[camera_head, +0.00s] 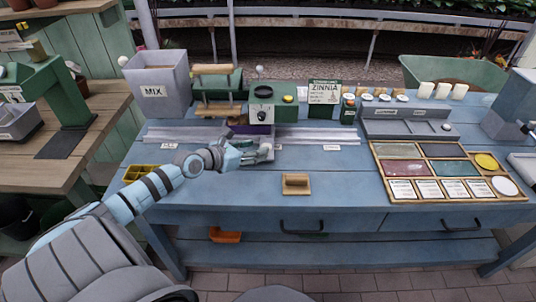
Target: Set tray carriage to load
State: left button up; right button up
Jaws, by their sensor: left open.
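A blue bench carries a long pale metal rail (320,136) along its middle. My gripper and wrist hide part of the carriage's front. Small labels stand along the rail, one at left (169,146) and one at right (331,148); their words are too small to read. My right gripper is not in view.
A grey MIX bin (157,84) stands at the back left and a green ZINNIA sign (324,92) at the back. A wooden block (296,184) lies on the front of the bench. A wooden sorting tray (380,172) fills the right side. The bench front centre is mostly clear.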

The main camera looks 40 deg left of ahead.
aim_at(268, 145)
pick_arm(q)
jog(key=b+x, duration=0.1)
jog(key=x, duration=0.5)
jog(key=shift+f+b, duration=0.1)
jog(key=shift+b, duration=0.2)
jog(key=shift+w+d, duration=0.1)
jog(key=shift+w, duration=0.3)
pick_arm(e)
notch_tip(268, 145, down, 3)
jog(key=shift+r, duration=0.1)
pick_arm(q)
jog(key=shift+c, duration=0.4)
jog(key=shift+f, duration=0.1)
grip_shut()
